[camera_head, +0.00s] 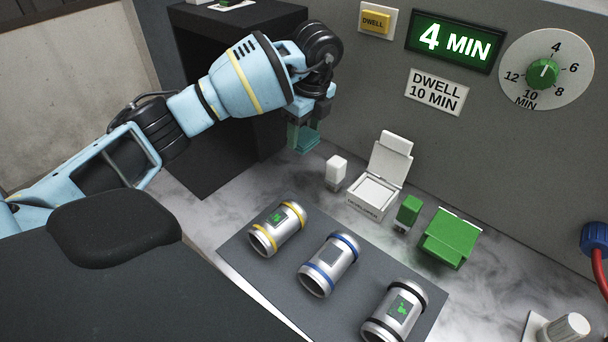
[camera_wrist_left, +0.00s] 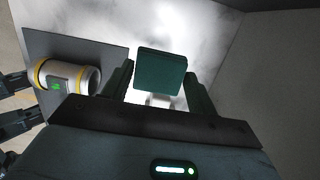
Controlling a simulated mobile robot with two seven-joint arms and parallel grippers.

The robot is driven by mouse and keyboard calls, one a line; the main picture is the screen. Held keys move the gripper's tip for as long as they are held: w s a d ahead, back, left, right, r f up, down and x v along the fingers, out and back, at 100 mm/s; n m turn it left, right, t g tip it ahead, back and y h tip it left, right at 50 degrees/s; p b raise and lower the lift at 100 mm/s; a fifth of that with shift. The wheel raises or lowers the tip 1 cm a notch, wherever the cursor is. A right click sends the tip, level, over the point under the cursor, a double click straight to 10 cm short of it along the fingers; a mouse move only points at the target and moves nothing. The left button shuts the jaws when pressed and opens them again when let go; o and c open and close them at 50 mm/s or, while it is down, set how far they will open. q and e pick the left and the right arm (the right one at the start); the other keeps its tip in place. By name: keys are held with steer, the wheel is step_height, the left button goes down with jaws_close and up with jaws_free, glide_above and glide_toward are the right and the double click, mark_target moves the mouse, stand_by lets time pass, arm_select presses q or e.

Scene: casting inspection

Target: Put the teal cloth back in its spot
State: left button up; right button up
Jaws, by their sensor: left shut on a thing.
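The teal cloth (camera_wrist_left: 161,72) is a small folded block between the two fingers of my left gripper (camera_wrist_left: 160,85) in the left wrist view. In the head view the left gripper (camera_head: 303,128) is at the upper middle, beside the black cabinet, with the teal cloth (camera_head: 306,139) at its fingertips. The gripper is shut on the cloth and holds it above the marble counter, behind and left of the small white bottle (camera_head: 336,172). I cannot tell the cloth's spot from these frames.
Three silver cylinders with yellow (camera_head: 277,229), blue (camera_head: 328,265) and black (camera_head: 395,311) bands lie on a grey mat (camera_head: 236,247). A black cabinet (camera_head: 215,150) is at left.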

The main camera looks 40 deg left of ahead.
arm_select(q)
step_height(320, 180, down, 10)
steer(key=shift+r, duration=0.2)
stand_by(0.3)
steer(key=shift+f, duration=0.25)
steer(key=o, duration=0.9)
steer(key=shift+o, duration=0.2)
steer(key=shift+f, duration=0.1)
steer(key=r, duration=0.2)
steer(key=d+r, duration=0.1)
steer(key=r, duration=0.5)
steer(key=shift+w+d, duration=0.2)
